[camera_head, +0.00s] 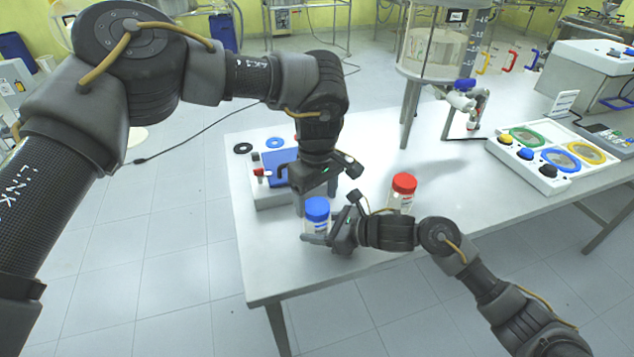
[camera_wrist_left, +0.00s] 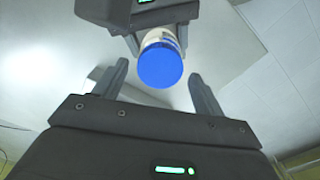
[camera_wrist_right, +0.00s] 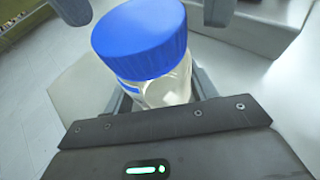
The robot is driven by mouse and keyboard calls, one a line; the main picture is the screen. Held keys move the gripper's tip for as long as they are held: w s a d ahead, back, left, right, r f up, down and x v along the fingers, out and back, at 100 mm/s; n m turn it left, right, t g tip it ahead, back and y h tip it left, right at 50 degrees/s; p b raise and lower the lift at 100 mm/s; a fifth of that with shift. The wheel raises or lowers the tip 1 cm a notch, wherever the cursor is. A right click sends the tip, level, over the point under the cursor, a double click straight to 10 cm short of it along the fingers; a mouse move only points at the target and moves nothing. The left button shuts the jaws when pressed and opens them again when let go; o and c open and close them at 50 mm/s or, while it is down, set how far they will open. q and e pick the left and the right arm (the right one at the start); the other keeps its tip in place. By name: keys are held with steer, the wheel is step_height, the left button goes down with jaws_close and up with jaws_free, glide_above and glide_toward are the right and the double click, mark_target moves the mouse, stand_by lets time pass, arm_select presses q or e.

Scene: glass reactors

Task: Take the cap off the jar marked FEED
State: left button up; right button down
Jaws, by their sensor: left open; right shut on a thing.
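A clear jar (camera_head: 320,229) with a blue cap (camera_head: 317,208) stands upright near the table's front left part. The cap is on the jar; its label is too small to read. My right gripper (camera_wrist_right: 165,90) is shut on the jar body below the cap. My left gripper (camera_wrist_left: 157,74) is open and empty above the blue cap (camera_wrist_left: 160,65), pointing down, its fingers to either side but apart from it. A second jar with a red cap (camera_head: 403,184) stands to the right, partly hidden by my right arm; I cannot read its label.
A device with a blue panel (camera_head: 280,168) stands behind the blue-capped jar. A glass reactor (camera_head: 436,50) on legs stands at the back. A white tray (camera_head: 540,178) with coloured rings lies at the right. The table's middle (camera_head: 450,190) is clear.

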arm_select(q)
steer(key=shift+f, duration=0.8)
steer(key=shift+c, duration=0.4)
